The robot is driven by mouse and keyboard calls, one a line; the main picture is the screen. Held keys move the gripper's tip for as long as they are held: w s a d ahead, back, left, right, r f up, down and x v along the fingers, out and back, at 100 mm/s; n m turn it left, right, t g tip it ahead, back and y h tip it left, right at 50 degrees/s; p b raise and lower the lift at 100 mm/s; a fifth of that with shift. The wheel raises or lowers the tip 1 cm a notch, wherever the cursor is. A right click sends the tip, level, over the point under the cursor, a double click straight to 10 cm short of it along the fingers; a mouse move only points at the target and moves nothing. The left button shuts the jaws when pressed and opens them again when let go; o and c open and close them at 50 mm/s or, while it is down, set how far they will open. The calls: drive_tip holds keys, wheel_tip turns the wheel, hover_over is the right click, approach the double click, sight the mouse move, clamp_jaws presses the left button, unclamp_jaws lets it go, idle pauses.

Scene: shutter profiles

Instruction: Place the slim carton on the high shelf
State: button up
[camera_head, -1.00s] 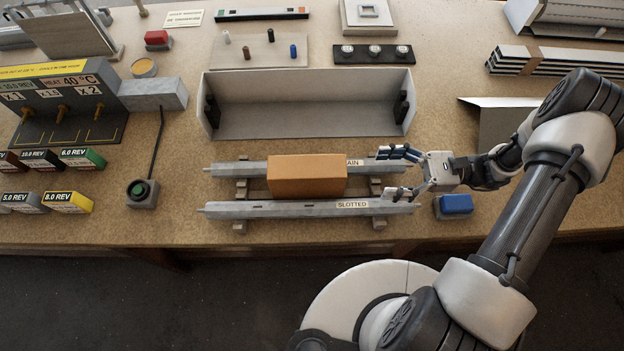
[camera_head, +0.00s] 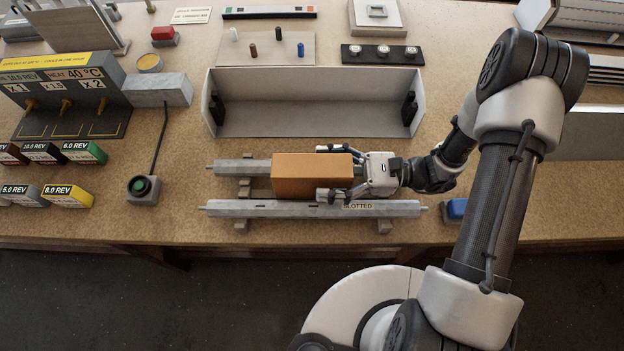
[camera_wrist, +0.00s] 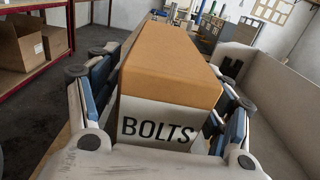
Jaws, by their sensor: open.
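A slim orange-brown carton (camera_head: 310,176) rests across or between two grey bars on the bench in the head view; its exact support is hidden. In the wrist view the carton (camera_wrist: 171,62) shows a white end marked "BOLTS". My gripper (camera_head: 333,171) is open, its fingers on either side of the carton's right end. In the wrist view my gripper's fingers (camera_wrist: 160,110) flank the carton, the right one very close to it. I cannot tell whether they touch. No high shelf can be made out for certain; a red-framed rack (camera_wrist: 40,45) holds cardboard boxes at left.
The front bar labelled "SLOTTED" (camera_head: 270,208) lies along the near side. A grey open tray (camera_head: 316,133) stands just behind the carton.

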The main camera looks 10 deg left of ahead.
drive_tip(key=shift+x, duration=0.8)
drive_tip(key=shift+c, duration=0.3)
drive_tip(key=shift+r, duration=0.15)
drive_tip(key=c, duration=1.6)
